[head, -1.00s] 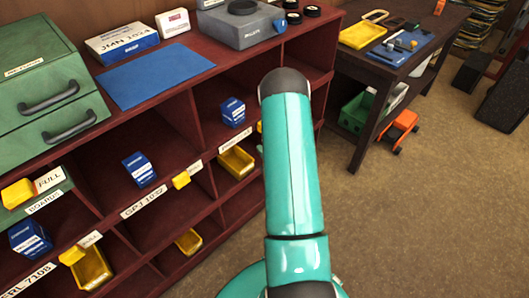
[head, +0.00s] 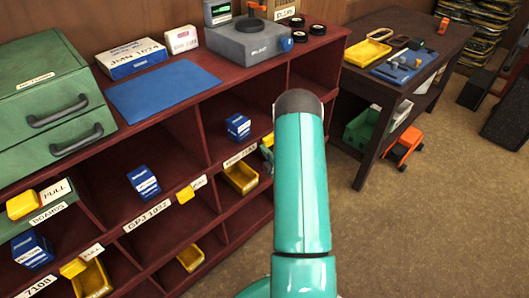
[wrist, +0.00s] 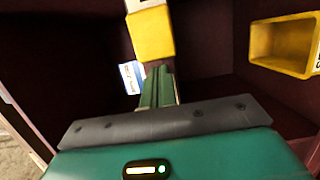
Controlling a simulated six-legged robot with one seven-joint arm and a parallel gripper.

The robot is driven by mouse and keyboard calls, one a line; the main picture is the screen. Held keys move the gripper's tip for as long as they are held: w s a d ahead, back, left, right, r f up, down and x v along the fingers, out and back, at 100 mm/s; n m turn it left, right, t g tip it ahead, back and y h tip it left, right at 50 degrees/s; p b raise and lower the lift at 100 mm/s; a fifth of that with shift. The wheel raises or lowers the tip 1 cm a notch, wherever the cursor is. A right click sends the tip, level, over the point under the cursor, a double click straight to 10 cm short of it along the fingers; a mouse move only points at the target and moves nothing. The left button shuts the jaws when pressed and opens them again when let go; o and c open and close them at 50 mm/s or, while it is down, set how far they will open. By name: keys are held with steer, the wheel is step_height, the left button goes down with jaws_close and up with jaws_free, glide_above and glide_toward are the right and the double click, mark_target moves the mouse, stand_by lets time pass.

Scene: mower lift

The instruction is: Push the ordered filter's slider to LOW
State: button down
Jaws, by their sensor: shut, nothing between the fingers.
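Yellow slider blocks sit on the shelf lips beside small white tags: one at far left (head: 23,205), one at lower left (head: 73,268), one in the middle (head: 186,196), and one at the right (head: 268,140), partly behind my arm. The tags beside the first three seem to read FULL. In the wrist view a yellow block (wrist: 150,36) is just beyond my fingertips, with a white tag above it; I cannot tell if they touch. My gripper (wrist: 158,74) is shut and empty. It shows small beside my arm in the head view (head: 267,157). Which filter is ordered is not clear.
Blue filter boxes (head: 143,182) and yellow bins (head: 240,177) stand in the dark red rack. A yellow bin (wrist: 285,46) is at right in the wrist view. A GPJ 1022 label (head: 147,216) is on a shelf lip. A JMN 1024 box (head: 131,58) lies on top.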

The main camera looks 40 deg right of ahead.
steer(key=d, duration=0.7)
steer(key=shift+w, duration=0.1)
steer(key=shift+a, duration=0.1)
